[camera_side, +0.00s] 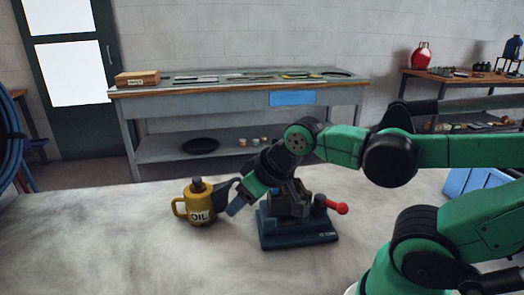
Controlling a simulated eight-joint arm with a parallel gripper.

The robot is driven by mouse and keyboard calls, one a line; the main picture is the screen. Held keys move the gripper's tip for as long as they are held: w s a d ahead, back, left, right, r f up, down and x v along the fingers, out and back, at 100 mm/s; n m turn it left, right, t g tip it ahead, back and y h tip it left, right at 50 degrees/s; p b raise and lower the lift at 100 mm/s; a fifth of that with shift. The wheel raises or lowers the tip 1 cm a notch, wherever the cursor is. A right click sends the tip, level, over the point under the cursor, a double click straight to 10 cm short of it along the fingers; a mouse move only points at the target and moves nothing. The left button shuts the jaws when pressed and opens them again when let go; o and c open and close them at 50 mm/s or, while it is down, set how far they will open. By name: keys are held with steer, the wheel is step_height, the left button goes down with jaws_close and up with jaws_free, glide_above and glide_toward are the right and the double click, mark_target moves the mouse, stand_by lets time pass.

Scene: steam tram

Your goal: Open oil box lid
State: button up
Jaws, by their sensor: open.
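A dark blue metal box (298,238) with a red-knobbed lever (337,207) stands on the pale worktop. I take it for the oil box; my arm hides part of its top, so I cannot tell how its lid stands. A yellow can marked OIL (200,209) stands upright to its left. My gripper (230,198) is open, angled down to the left between the can and the box. Its fingertips are close to the can's right side; I cannot tell whether they touch it. Nothing shows between them.
The pale worktop (110,240) is clear at the left and front. A blue crate (475,182) stands at the right edge. Behind are a grey bench (190,97) with tools and a wooden box (137,78), and a shelf with a red bottle (421,56).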

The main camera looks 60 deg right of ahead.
mark_target(293, 179)
steer(key=d+r+n+g, duration=0.1)
steer(key=d+n+g, duration=0.1)
steer(key=d, duration=0.2)
steer(key=s+d+r+n+g, duration=0.1)
steer(key=d+n+g, duration=0.1)
steer(key=d+n, duration=0.1)
steer(key=s+d+r+n+g, duration=0.1)
steer(key=d+n+g, duration=0.1)
steer(key=d, duration=0.3)
steer(key=shift+d+r+g, duration=0.25)
steer(key=shift+d+g, duration=0.15)
steer(key=shift+s+d+n, duration=0.1)
steer(key=shift+d+n, duration=0.2)
steer(key=shift+n, duration=0.2)
steer(key=shift+d+f, duration=0.1)
steer(key=shift+f, duration=2.6)
jaws_close()
